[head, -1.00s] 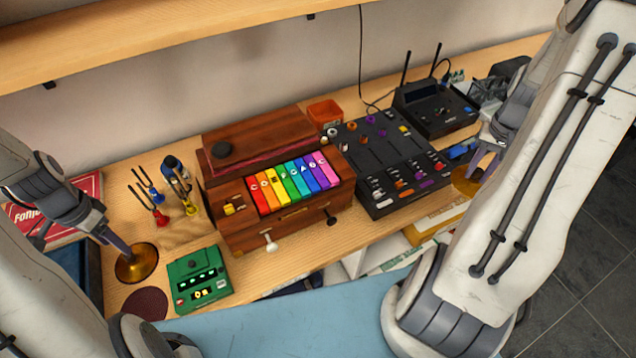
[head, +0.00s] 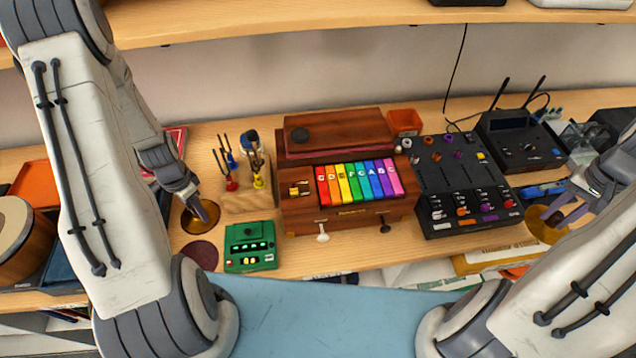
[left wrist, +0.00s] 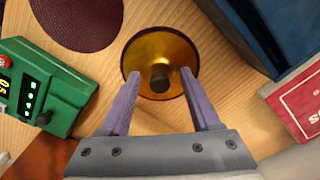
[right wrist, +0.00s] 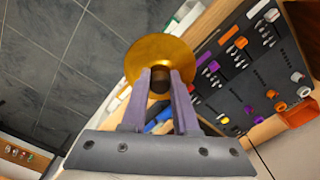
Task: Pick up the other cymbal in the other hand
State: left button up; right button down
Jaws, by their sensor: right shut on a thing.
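One brass cymbal (head: 188,218) lies on the wooden worktop at the left, left of the green box. In the left wrist view it is a shiny disc (left wrist: 160,40) with a dark knob (left wrist: 159,77) in its middle. My left gripper (head: 204,212) points down over this cymbal. Its fingers (left wrist: 158,82) are apart, one on each side of the knob, with gaps showing. The other brass cymbal (right wrist: 160,52) is in my right gripper (right wrist: 160,78), shut on its dark knob. In the head view this cymbal (head: 545,226) hangs by the worktop's front edge at the right.
A maroon disc (head: 200,254) and a green box (head: 250,247) sit beside the left cymbal. A wooden instrument with coloured keys (head: 345,213) and a black mixer (head: 463,175) fill the middle. Tuning forks (head: 243,170) stand behind. A blue bin (left wrist: 283,30) is close to my left gripper.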

pick_arm(q)
grip_shut()
jog(key=shift+r, duration=0.1)
